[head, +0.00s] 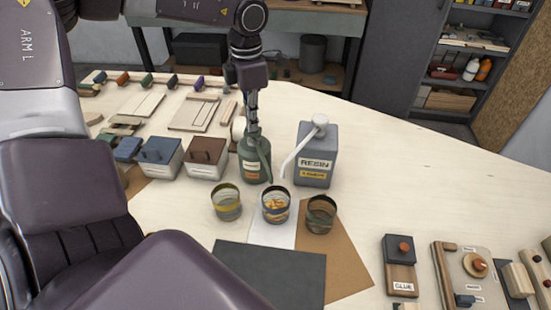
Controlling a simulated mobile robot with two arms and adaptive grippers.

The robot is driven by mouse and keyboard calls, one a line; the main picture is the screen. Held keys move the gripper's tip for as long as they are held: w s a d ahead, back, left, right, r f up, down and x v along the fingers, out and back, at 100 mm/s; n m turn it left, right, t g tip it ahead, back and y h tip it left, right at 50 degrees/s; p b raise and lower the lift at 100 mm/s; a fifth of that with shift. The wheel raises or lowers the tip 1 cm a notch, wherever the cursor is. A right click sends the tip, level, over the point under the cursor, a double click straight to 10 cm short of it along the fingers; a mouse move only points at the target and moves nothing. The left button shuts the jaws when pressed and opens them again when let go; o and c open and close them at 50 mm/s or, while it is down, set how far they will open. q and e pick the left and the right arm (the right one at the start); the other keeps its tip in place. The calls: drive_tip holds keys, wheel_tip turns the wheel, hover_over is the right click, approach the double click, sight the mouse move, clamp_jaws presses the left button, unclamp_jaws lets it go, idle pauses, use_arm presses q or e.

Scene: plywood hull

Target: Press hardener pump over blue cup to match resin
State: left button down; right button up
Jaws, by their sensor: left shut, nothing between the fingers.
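A dark green pump bottle (250,172), which looks like the hardener, stands left of the grey RESIN jug (316,155). The jug's white spout reaches left and down toward the middle cup. In front stand three clear cups: a yellow-banded cup (226,205), the blue-banded cup (275,211) with amber liquid in it, and a dark-banded cup (320,216). My left gripper (252,128) points down, shut and empty, at the top of the green bottle. It hides most of the pump head; I cannot tell whether they touch. My right gripper is not in view.
A dark mat (270,275) and brown sheet (342,262) lie in front of the cups. Lidded boxes (207,157) stand left of the bottle. A GLUE block (400,265) and a fitted board (470,275) are at front right.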

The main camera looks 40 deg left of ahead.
use_arm(q)
drive_tip(key=shift+s+f, duration=0.1)
drive_tip(key=shift+f, duration=0.3)
drive_tip(key=shift+r, duration=1.6)
wheel_tip(320, 180, up, 6)
drive_tip(key=p, duration=0.2)
drive_tip(key=shift+p, duration=0.4)
